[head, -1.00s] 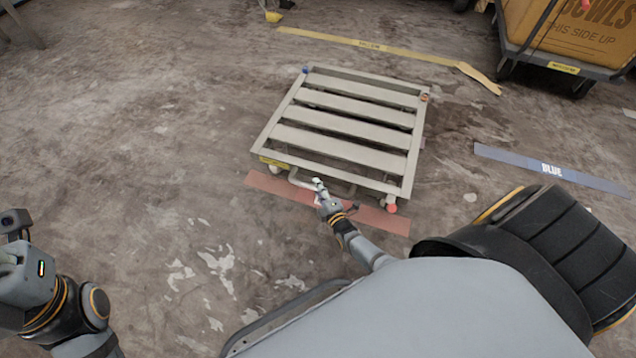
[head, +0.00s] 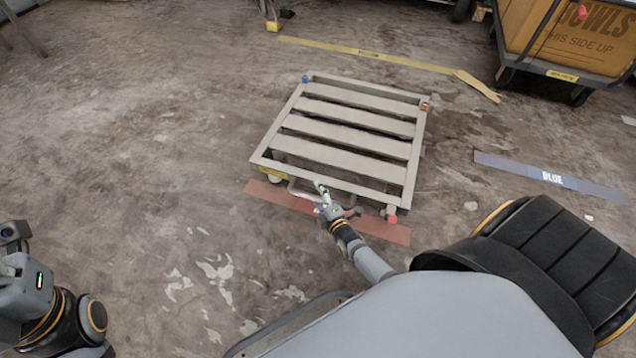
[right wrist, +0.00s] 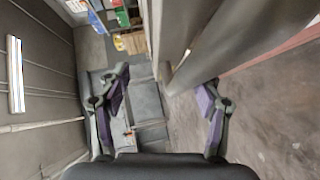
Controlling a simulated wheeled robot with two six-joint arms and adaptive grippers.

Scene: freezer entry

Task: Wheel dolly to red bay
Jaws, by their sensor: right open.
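The dolly (head: 345,155) is a low, pale grey slatted platform with a blue, an orange and a red corner. It stands empty on the floor. Its near edge and handle bar (head: 300,192) lie over part of the red floor strip (head: 388,233); most of the deck is beyond the strip. My right gripper (head: 325,197) is at the handle side of the dolly. In the right wrist view its fingers (right wrist: 160,108) are spread, with grey bars just beyond them; contact is unclear. My left gripper (head: 14,250) hangs at the left edge, away from the dolly; its jaws are unclear.
A yellow strip (head: 365,53) lies beyond the dolly, and a strip marked BLUE (head: 510,170) lies to its right. A cart with a large orange-brown box (head: 570,35) stands at the back right. The stained floor left of the dolly is clear.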

